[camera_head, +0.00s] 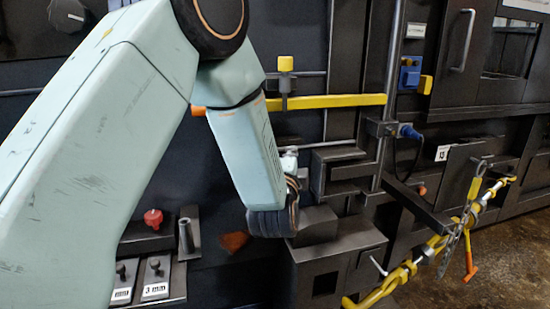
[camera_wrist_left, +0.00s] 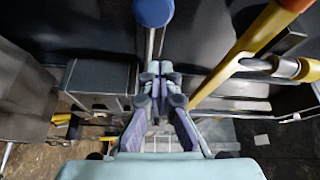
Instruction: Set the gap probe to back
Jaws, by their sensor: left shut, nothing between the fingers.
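I cannot single out the gap probe with certainty. Two small plates with dark knobs, one labelled "3 mm" (camera_head: 155,279), lie at the lower left of the head view. My left gripper (camera_wrist_left: 160,72) is shut and empty in the wrist view. Its fingertips show near the lower end of a grey rod with a round blue cap (camera_wrist_left: 153,12); I cannot tell whether they touch it. In the head view my left arm crosses the picture and its wrist hides most of the gripper. My right gripper is not in view.
A yellow horizontal bar (camera_head: 345,100) and a yellow block (camera_head: 286,63) lie behind my arm. A red knob (camera_head: 153,219) sits at lower left. A vertical grey pole (camera_head: 392,65) stands right of centre. Yellow piping (camera_head: 400,276) and a chain hang at lower right, above open floor (camera_head: 500,250).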

